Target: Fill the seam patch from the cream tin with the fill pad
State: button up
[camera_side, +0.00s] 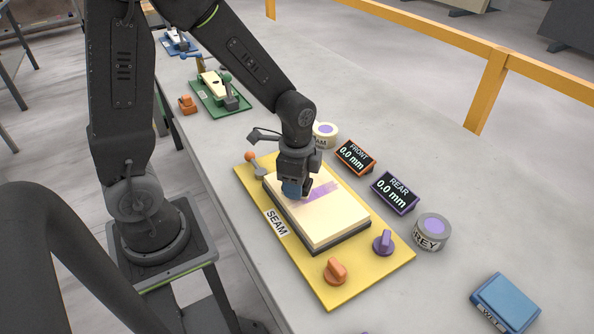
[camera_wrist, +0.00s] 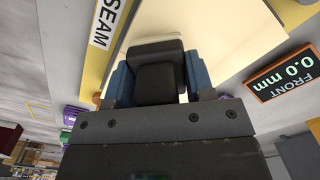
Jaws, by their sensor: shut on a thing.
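The cream slab (camera_side: 325,222) lies on a dark base on the yellow board labelled SEAM. A purple seam patch (camera_side: 322,192) crosses its top, partly hidden by my gripper. I cannot tell whether the pad touches the slab. The cream tin (camera_side: 325,129), with a purple spot on its lid, stands behind my gripper, partly hidden by it.
The FRONT display (camera_side: 355,157) and REAR display (camera_side: 395,192) both read 0.0 mm. A grey tin (camera_side: 432,235) and a blue WET block (camera_side: 506,302) stand to the right. Orange (camera_side: 335,271) and purple (camera_side: 383,242) knobs sit on the board.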

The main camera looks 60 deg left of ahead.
aim_at(320, 184)
jog(key=shift+d+f, duration=0.65)
jog(key=shift+d, duration=0.35)
jog(key=shift+c, duration=0.6)
jog(key=shift+d, duration=0.75)
jog(key=shift+w+d+f, duration=0.1)
jog(key=shift+w+d, duration=0.2)
jog(key=shift+w, duration=0.15)
jog(key=shift+w+a, duration=0.15)
jog(key=shift+w, duration=0.55)
jog(key=shift+s+a, duration=0.1)
jog(key=shift+a, duration=1.85)
jog(key=shift+w+d, duration=0.1)
jog(key=shift+w, duration=1.05)
jog(key=shift+s+d, duration=0.1)
jog(key=shift+d, duration=1.9)
jog(key=shift+w, duration=1.15)
jog(key=a, duration=0.4)
jog(key=shift+s, duration=0.1)
notch_tip(320, 184, up, 8)
jog(key=shift+r, duration=0.25)
